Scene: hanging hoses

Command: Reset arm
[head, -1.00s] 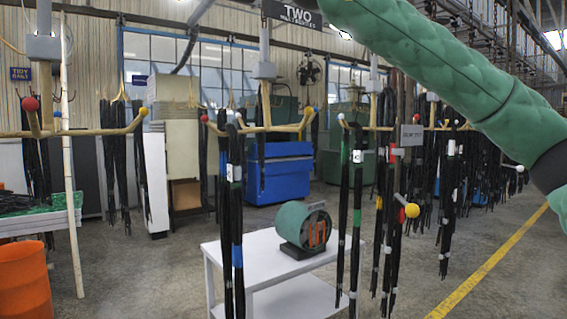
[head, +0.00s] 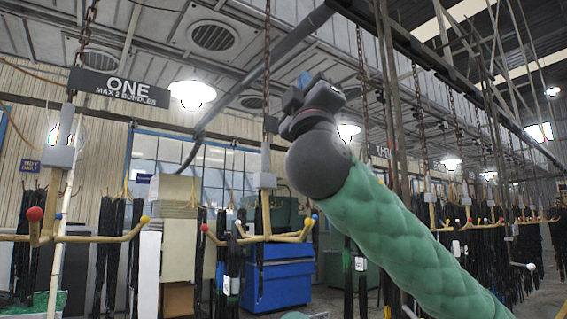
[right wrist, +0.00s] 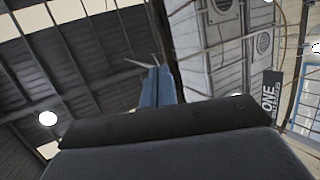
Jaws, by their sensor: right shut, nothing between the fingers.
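My right arm comes in from the lower right in a green quilted sleeve and points up and left. My right gripper (head: 300,97) is raised at the middle of the head view, in front of the ceiling and window wall. In the right wrist view its blue-grey fingers (right wrist: 157,87) are together with nothing between them. It is well above the hose racks and appears to touch nothing. Black hose bundles hang from a yellow-ended rack bar (head: 265,238) below it. My left gripper is not in view.
A sign reading ONE (head: 118,88) hangs at the left above another rack bar (head: 90,239). Chains (head: 267,70) hang from the ceiling near the gripper. A blue bin (head: 278,275) stands behind the racks. More hose bundles (head: 470,245) hang at the right.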

